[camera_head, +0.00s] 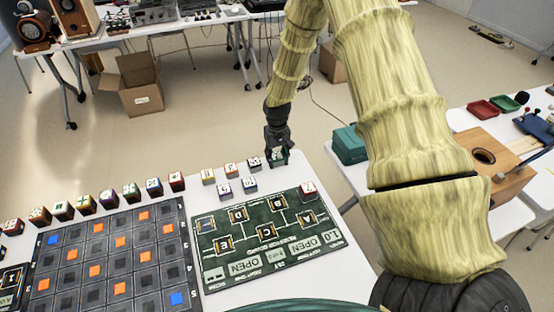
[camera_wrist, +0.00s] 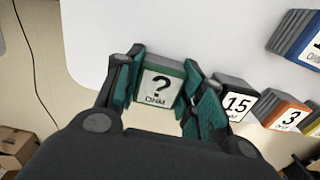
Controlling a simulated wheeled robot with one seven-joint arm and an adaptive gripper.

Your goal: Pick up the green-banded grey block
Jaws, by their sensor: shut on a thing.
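The grey block (camera_wrist: 160,88) has a white face with a black question mark and a greenish edge below it in the wrist view. My gripper (camera_wrist: 163,82) has its teal-padded fingers closed on its left and right sides. In the head view my gripper (camera_head: 277,150) points down at the far right corner of the white table, with the block (camera_head: 279,157) small and partly hidden between the fingers. I cannot tell whether the block touches the table.
In the wrist view a grey block marked 15 (camera_wrist: 236,102) stands close to my right finger, with an orange block marked 3 (camera_wrist: 287,116) beyond. In the head view, a green board (camera_head: 215,275) and a dark grid board (camera_head: 185,262) lie nearer. The table's edge is close by.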

